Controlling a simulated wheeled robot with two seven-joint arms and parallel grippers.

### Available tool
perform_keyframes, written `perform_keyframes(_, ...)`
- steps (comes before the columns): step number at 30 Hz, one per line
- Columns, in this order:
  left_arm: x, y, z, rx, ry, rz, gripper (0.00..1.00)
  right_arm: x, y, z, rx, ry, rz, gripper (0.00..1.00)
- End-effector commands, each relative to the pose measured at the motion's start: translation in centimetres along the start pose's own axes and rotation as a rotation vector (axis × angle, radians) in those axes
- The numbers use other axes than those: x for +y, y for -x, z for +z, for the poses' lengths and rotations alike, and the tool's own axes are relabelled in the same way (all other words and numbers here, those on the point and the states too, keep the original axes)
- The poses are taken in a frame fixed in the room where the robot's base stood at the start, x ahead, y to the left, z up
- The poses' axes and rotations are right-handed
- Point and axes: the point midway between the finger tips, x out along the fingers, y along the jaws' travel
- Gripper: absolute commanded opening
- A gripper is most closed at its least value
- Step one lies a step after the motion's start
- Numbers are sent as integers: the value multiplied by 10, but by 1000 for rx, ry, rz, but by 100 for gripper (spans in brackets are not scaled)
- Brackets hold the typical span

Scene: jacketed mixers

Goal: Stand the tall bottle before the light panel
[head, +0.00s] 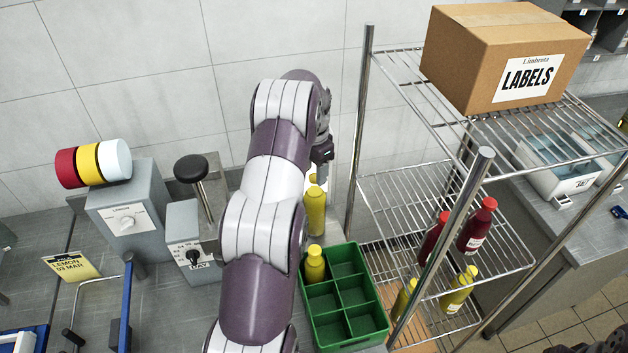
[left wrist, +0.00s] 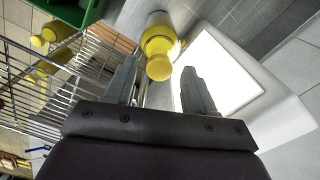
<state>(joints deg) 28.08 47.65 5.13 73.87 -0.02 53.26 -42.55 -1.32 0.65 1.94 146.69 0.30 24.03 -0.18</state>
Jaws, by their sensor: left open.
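A tall yellow bottle (head: 315,210) stands upright behind the green crate, partly hidden by my left arm. It also shows in the left wrist view (left wrist: 159,38), cap toward the camera, beside the lit white light panel (left wrist: 215,72). My left gripper (head: 322,157) is just above the bottle's cap in the head view. In the left wrist view its fingers (left wrist: 158,85) are apart, with the cap between and a little beyond their tips, and nothing is gripped. The panel is hidden behind my arm in the head view. Dark parts at the head view's lower right may be my right gripper (head: 598,345).
The green divided crate (head: 345,300) holds another yellow bottle (head: 314,265). A wire rack (head: 440,215) with red and yellow bottles and a labels box (head: 505,58) stands close on the right. A grey dial unit (head: 128,215) and a smaller mixer box (head: 190,245) stand left.

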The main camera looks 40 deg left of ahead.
Motion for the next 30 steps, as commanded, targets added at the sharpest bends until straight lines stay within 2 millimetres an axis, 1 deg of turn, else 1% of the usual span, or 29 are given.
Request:
perform_keyframes(1, -1, 15, -1, 3, 0, -3, 55, 0, 1, 0, 1, 0, 0, 0)
perform_keyframes(2, 0, 32, 0, 1, 0, -1, 55, 0, 15, -2, 0, 0, 0, 0)
perform_keyframes(3, 0, 50, 0, -1, 0, 1, 55, 0, 34, -4, 0, 0, 0, 0)
perform_keyframes(4, 0, 57, 0, -1, 0, 1, 55, 0, 41, -5, 2, 0, 0, 0)
perform_keyframes(6, 0, 71, 0, -2, 0, 1, 55, 0, 55, -7, 3, 0, 0, 0)
perform_keyframes(9, 0, 84, 0, -2, 0, 2, 55, 0, 67, -8, 2, 0, 0, 0)
perform_keyframes(11, 1, 87, 0, -2, 0, 2, 55, 0, 71, -9, 2, 0, 0, 0)
perform_keyframes(13, 12, 93, -1, 1, 4, -1, 55, 0, 72, -9, 1, 0, 0, 0)
perform_keyframes(14, 24, 98, -2, 5, 9, -4, 55, 0, 72, -9, 1, 0, 0, 0)
perform_keyframes(15, 48, 106, -3, 13, 21, -9, 55, 0, 71, -9, 1, 0, 0, 0)
perform_keyframes(17, 96, 118, 4, 29, 50, -17, 55, 0, 70, -8, 1, 0, 0, 0)
perform_keyframes(18, 132, 126, 14, 43, 74, -21, 55, 0, 70, -8, 1, 0, 0, 0)
perform_keyframes(20, 181, 133, 37, 64, 112, -24, 55, 0, 69, -8, 1, 0, 0, 0)
perform_keyframes(21, 209, 136, 56, 77, 134, -24, 55, 0, 69, -8, 1, 0, 0, 0)
perform_keyframes(22, 227, 136, 70, 86, 152, -23, 55, 0, 69, -8, 1, 0, 0, 0)
perform_keyframes(24, 259, 136, 102, 103, 185, -18, 55, 0, 69, -8, 1, 0, 0, 0)
perform_keyframes(25, 268, 135, 113, 108, 197, -16, 55, 0, 69, -8, 1, 0, 0, 0)
perform_keyframes(27, 282, 133, 132, 117, 217, -13, 55, 0, 69, -8, 1, 0, 0, 0)
perform_keyframes(30, 288, 131, 141, 120, 230, -10, 55, 0, 70, -8, 1, 0, 0, 0)
